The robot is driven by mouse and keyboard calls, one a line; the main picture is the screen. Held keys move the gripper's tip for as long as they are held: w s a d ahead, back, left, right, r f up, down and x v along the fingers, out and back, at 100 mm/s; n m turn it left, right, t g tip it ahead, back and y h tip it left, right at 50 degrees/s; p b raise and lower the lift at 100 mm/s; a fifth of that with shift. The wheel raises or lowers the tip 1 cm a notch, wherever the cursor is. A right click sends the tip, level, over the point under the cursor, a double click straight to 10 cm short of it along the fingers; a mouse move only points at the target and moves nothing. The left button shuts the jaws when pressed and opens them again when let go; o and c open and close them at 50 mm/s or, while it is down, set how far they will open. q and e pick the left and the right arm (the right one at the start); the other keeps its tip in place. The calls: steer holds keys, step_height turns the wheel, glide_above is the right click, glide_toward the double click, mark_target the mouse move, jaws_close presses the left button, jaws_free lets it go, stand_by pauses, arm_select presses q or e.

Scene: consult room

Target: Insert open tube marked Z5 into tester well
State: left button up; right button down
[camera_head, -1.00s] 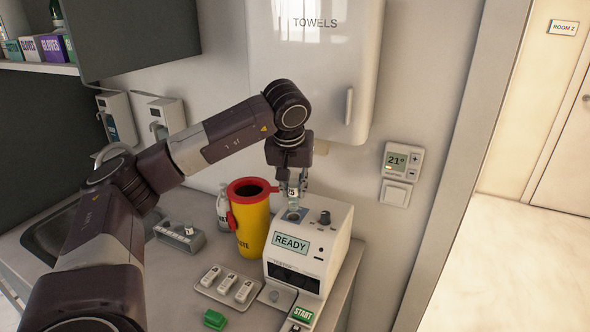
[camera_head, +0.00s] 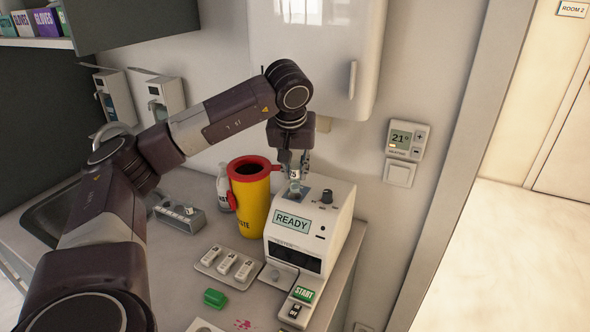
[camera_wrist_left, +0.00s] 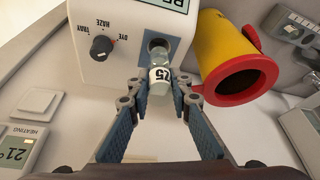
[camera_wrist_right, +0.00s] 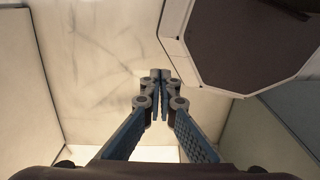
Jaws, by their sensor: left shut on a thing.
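My left gripper (camera_head: 294,172) is shut on a small clear tube (camera_wrist_left: 160,74) with a white label that reads Z5. The tube is above the tester well (camera_wrist_left: 157,46), a dark round opening in a blue-grey patch on top of the white tester (camera_head: 310,222). In the left wrist view the tube's lower end is at the edge of the opening; I cannot tell whether it has entered. The tester's screen reads READY. My right gripper (camera_wrist_right: 161,76) has its fingertips together, with nothing seen between them, away from the tester.
A yellow waste bin with a red rim (camera_head: 250,200) stands close left of the tester. A tray with several white pieces (camera_head: 228,266), a green block (camera_head: 214,298) and a grey rack (camera_head: 180,214) are on the counter.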

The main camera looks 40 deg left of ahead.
steer(key=shift+s+a+r, duration=0.1)
steer(key=shift+a+r, duration=0.05)
arm_select(q)
steer(key=shift+f, duration=0.1)
steer(key=shift+p, duration=0.3)
arm_select(e)
steer(key=shift+s+d+r, duration=0.15)
steer(key=shift+s+d, duration=0.35)
steer(key=shift+d, duration=0.05)
arm_select(q)
steer(key=shift+f, duration=0.15)
